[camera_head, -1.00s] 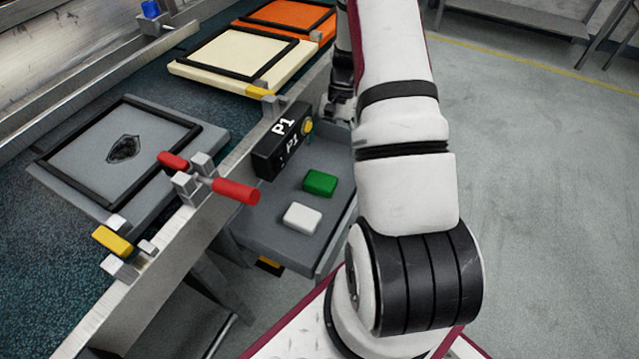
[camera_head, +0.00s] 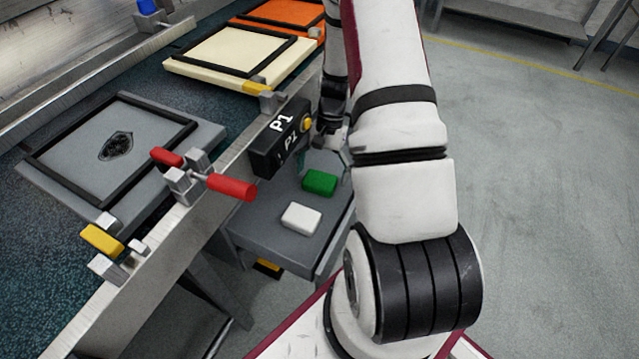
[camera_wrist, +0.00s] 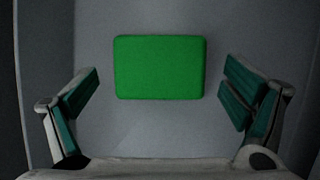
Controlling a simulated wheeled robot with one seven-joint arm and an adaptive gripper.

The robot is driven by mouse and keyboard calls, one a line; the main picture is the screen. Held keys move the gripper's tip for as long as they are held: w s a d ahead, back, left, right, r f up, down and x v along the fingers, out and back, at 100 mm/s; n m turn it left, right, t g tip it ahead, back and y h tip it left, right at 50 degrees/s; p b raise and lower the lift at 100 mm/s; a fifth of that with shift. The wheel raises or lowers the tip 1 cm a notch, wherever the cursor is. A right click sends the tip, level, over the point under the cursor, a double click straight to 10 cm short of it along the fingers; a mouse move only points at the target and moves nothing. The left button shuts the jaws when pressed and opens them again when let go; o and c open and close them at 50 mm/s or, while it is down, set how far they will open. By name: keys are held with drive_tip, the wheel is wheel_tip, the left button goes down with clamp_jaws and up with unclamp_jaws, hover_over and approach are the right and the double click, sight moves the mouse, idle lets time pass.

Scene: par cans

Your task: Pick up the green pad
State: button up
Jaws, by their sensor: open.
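The green pad (camera_head: 319,181) lies flat on a grey side shelf (camera_head: 262,232), just behind a white pad (camera_head: 301,217). In the wrist view the green pad (camera_wrist: 159,67) sits between and a little beyond the two open fingers of my gripper (camera_wrist: 160,97). Neither finger touches it, and there is a gap on both sides. In the head view my gripper (camera_head: 337,155) is just above and behind the green pad, partly hidden by my arm.
A red-handled clamp (camera_head: 231,187) juts over the shelf's left side from the metal rail. Framed grey (camera_head: 75,160), cream (camera_head: 290,75) and orange panels lie on the conveyor at left.

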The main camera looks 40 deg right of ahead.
drive_tip(key=c, duration=1)
drive_tip(key=shift+c, duration=0.2)
drive_tip(key=shift+r+p, duration=0.4)
drive_tip(key=shift+r, duration=0.5)
drive_tip(key=shift+s+d+f+n+t+y+p, duration=0.1)
drive_tip(key=shift+s+n+t+y+p, duration=0.2)
drive_tip(key=shift+t, duration=0.45)
drive_tip(key=shift+s+d+f+t+y+p, duration=0.1)
drive_tip(key=shift+s+t+y, duration=0.25)
drive_tip(key=shift+t, duration=0.4)
wheel_tip(320, 180, up, 11)
drive_tip(key=s+d+p, duration=0.1)
drive_tip(key=s+p, duration=0.2)
drive_tip(key=s+d+g+p, duration=0.1)
drive_tip(key=s+d+p, duration=0.1)
drive_tip(key=s, duration=0.8)
drive_tip(key=s+d+r+g+h+p, duration=0.1)
drive_tip(key=s+d+g, duration=0.1)
drive_tip(key=s+d, duration=0.3)
drive_tip(key=shift+s+d+r+p, duration=0.15)
drive_tip(key=shift+s+r+p, duration=0.2)
drive_tip(key=shift+s, duration=2)
